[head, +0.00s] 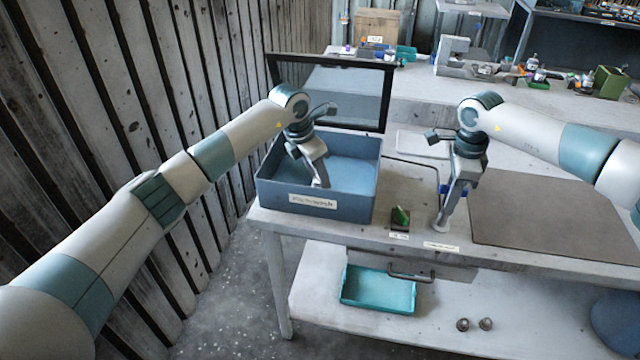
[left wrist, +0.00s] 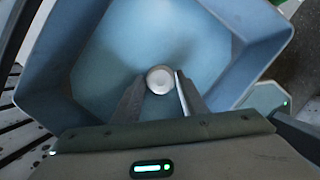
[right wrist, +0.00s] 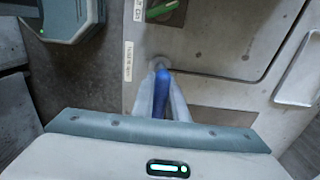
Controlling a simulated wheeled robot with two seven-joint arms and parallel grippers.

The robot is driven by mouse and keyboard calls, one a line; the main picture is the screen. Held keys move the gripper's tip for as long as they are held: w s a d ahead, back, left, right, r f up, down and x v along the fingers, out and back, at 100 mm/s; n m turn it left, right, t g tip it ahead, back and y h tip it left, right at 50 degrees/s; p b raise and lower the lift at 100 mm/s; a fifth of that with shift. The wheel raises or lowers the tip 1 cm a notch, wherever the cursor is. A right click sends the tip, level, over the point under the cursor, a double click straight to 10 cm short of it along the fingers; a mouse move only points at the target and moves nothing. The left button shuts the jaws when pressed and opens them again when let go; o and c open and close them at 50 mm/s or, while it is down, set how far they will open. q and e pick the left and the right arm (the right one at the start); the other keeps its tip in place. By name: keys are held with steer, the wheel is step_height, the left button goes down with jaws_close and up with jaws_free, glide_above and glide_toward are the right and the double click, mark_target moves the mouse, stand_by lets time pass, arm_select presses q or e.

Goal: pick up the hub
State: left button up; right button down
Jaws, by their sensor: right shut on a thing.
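The hub, a small round silver-white piece (left wrist: 160,79), shows in the left wrist view inside the blue bin (left wrist: 262,72), between the fingertips of my left gripper (left wrist: 157,88). The fingers stand on either side of it, and a narrow gap shows at the right finger. In the head view my left gripper (head: 320,176) reaches down into the blue bin (head: 275,195), and the hub cannot be made out there. My right gripper (head: 446,212) is shut on a blue-handled tool (right wrist: 163,90) with a pale round end, over the bench's front edge.
A dark-framed panel (head: 378,92) stands behind the bin. A teal tray (head: 378,290) and two small round parts (head: 474,324) rest on the lower shelf.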

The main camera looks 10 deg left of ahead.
arm_select(q)
steer(key=c, duration=0.8)
step_height(320, 180, up, 10)
steer(key=shift+r, duration=0.1)
stand_by(0.5)
steer(key=shift+r, duration=0.55)
steer(key=shift+s, duration=7.05)
